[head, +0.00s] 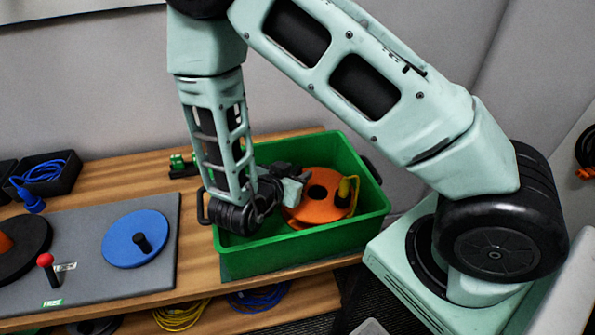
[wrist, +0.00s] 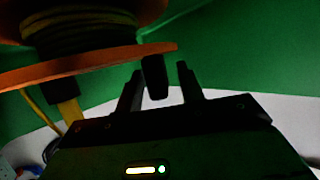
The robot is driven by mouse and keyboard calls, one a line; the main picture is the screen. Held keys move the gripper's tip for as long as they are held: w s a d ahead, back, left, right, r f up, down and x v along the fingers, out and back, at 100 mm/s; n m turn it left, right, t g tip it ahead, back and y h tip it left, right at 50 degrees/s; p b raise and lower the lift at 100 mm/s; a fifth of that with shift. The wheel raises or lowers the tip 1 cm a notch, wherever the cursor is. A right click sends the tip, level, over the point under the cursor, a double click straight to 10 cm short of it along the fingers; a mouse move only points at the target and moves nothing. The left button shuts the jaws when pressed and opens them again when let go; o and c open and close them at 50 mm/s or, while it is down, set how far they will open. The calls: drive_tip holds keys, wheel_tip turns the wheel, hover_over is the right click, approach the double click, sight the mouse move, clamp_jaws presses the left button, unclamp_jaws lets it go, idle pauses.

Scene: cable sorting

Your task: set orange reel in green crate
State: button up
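The orange reel (head: 316,211) is inside the green crate (head: 305,250), toward its right half. It has a dark centre hole and a yellow plug at its right side. In the wrist view the reel's orange flange (wrist: 95,64) and wound dark cable fill the upper left. My gripper (head: 296,186) reaches down into the crate beside the reel. In the wrist view its two fingers (wrist: 160,85) stand apart, with a dark stub at the flange's edge between them. Gaps show on both sides of the stub. The crate's floor under the reel is hidden.
Yellow and blue cable coils lie below the bench top.

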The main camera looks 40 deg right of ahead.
drive_tip(key=v, duration=0.6)
drive_tip(key=shift+r, duration=0.15)
